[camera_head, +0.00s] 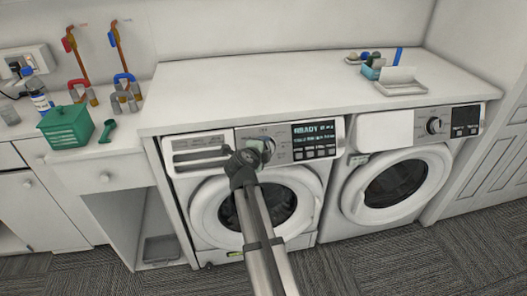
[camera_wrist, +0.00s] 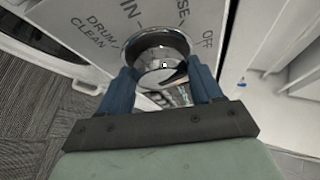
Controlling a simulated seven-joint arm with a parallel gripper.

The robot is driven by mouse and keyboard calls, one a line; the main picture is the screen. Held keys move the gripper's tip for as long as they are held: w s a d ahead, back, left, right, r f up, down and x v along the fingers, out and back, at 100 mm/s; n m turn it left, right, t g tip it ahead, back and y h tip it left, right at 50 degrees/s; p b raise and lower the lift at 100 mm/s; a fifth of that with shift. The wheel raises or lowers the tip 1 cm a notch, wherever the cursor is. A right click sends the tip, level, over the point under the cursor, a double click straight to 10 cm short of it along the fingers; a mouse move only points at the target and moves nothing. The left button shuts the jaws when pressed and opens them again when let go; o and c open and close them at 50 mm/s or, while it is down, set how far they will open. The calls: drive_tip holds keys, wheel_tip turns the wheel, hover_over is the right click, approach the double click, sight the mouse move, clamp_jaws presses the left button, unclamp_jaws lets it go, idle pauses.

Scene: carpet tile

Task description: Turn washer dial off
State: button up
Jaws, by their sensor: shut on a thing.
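The left washer (camera_head: 256,200) has a control panel with a lit display (camera_head: 314,136) that reads "READY". Its round chrome dial (camera_wrist: 163,58) fills the middle of the wrist view, with the printed words "OFF", "DRUM CLEAN" and part of "IN" around it. My gripper (camera_wrist: 172,90) has its two blue fingers on either side of the dial and is shut on it. In the head view my gripper (camera_head: 252,155) covers most of the dial. Where the dial's pointer is set is unclear.
A second machine (camera_head: 395,180) with its own dial (camera_head: 433,125) stands to the right. A white countertop (camera_head: 250,85) runs above both, with a tray (camera_head: 401,88) at its right. A green box (camera_head: 66,126) sits on the left counter. Carpet lies in front.

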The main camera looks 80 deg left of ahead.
drive_tip(key=shift+r+m+g+h, duration=0.15)
drive_tip(key=shift+m+h, duration=0.2)
drive_tip(key=shift+m, duration=0.4)
drive_tip(key=shift+m+g+h, duration=0.15)
drive_tip(key=shift+m+h, duration=0.2)
drive_tip(key=shift+m, duration=0.4)
drive_tip(key=shift+w, duration=0.1)
drive_tip(key=o, duration=1.1)
drive_tip(key=shift+c, duration=0.2)
drive_tip(key=shift+r, duration=0.1)
drive_tip(key=v, duration=1.3)
drive_tip(key=shift+d+r, duration=0.15)
drive_tip(key=shift+r, duration=0.1)
drive_tip(key=shift+m, duration=0.3)
